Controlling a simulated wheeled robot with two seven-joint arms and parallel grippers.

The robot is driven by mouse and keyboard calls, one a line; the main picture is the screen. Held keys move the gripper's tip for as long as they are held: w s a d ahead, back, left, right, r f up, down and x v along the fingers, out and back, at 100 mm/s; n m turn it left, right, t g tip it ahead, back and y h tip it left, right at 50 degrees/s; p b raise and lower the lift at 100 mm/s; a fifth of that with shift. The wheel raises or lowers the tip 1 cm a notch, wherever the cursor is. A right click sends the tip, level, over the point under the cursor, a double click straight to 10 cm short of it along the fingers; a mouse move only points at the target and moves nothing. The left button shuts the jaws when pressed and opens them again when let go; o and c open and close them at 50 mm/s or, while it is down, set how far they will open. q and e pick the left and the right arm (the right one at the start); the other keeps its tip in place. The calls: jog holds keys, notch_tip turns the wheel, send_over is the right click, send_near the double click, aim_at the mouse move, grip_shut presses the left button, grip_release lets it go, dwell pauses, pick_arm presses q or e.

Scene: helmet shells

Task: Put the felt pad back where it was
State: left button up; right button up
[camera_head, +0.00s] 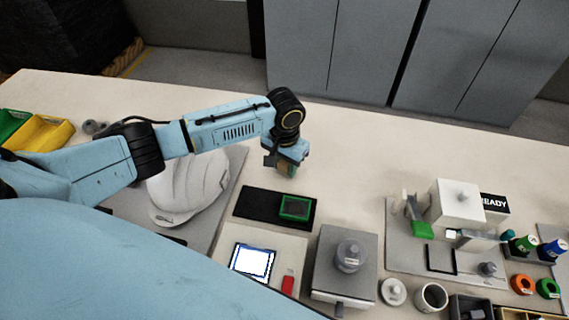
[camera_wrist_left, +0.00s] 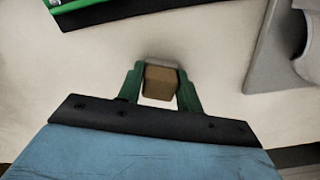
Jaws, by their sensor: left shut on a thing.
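My left gripper (camera_head: 287,171) is over the pale table, just beyond the black tray in the head view. Its green fingers (camera_wrist_left: 160,88) are shut on a small brown block (camera_wrist_left: 160,82) with a greyish far edge, which looks to be the felt pad. In the head view the block is mostly hidden by the gripper. The black tray (camera_head: 257,205) holds a green-rimmed dark rectangle (camera_head: 295,208) at its right end. The tray's edge also shows at the top left of the wrist view (camera_wrist_left: 95,10). My right gripper is not in view.
A white helmet shell (camera_head: 190,187) sits on a grey mat (camera_head: 236,165) left of the gripper. A tablet (camera_head: 252,261), a grey box with a knobbed weight (camera_head: 350,256) and a fixture board (camera_head: 398,255) stand nearer and right. The table's far side (camera_head: 400,150) is clear.

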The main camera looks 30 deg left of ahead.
aim_at(285, 163)
pick_arm(q)
jog(key=shift+f, duration=0.2)
jog(key=o, duration=0.9)
notch_tip(285, 163, up, 12)
jog(key=shift+r+p, duration=0.25)
jog(key=shift+p, duration=0.8)
